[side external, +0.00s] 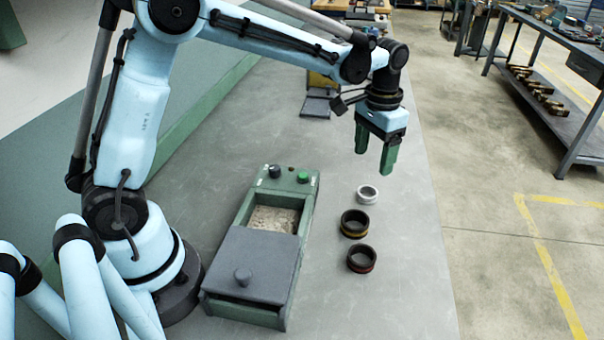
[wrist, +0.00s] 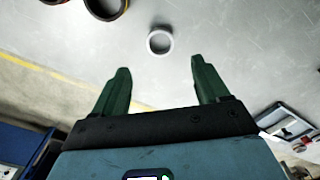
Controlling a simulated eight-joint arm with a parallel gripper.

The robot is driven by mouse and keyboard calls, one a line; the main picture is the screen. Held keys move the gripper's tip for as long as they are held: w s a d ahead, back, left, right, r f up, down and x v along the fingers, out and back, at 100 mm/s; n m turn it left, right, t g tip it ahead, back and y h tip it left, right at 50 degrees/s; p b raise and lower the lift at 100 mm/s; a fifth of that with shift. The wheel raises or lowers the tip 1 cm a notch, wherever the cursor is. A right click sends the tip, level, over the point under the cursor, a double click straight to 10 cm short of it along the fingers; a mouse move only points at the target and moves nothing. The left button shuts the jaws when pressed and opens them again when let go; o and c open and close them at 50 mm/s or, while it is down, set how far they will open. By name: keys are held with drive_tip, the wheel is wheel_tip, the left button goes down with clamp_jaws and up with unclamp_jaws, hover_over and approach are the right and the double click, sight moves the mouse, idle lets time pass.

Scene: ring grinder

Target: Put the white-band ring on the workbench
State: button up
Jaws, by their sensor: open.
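The white-band ring (side external: 367,194) lies flat on the grey workbench (side external: 400,270), the farthest back in a row of rings. It also shows in the wrist view (wrist: 160,41), beyond the fingertips and between their lines. My gripper (side external: 375,172) is open and empty, with its green fingers pointing down above the bench near the white ring. In the wrist view the two fingers (wrist: 160,66) are spread apart with nothing between them.
A yellow-band ring (side external: 355,223) and a red-band ring (side external: 361,259) lie in front of the white one. The green grinder box (side external: 309,223), with a grey sliding lid (side external: 252,265) and knobs, stands to their left. The bench's right side is clear up to its edge.

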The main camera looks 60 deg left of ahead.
drive_tip(key=s+a+r+t, duration=0.2)
drive_tip(key=s+r+t, duration=0.1)
drive_tip(key=s+r, duration=0.45)
drive_tip(key=s+f+n+t, duration=0.1)
drive_tip(key=s+f+t, duration=0.2)
drive_tip(key=s, duration=0.5)
drive_tip(key=shift+s+a+f+t, duration=0.2)
drive_tip(key=shift+s+a+t, duration=0.2)
drive_tip(key=shift+t, duration=0.2)
idle(0.8)
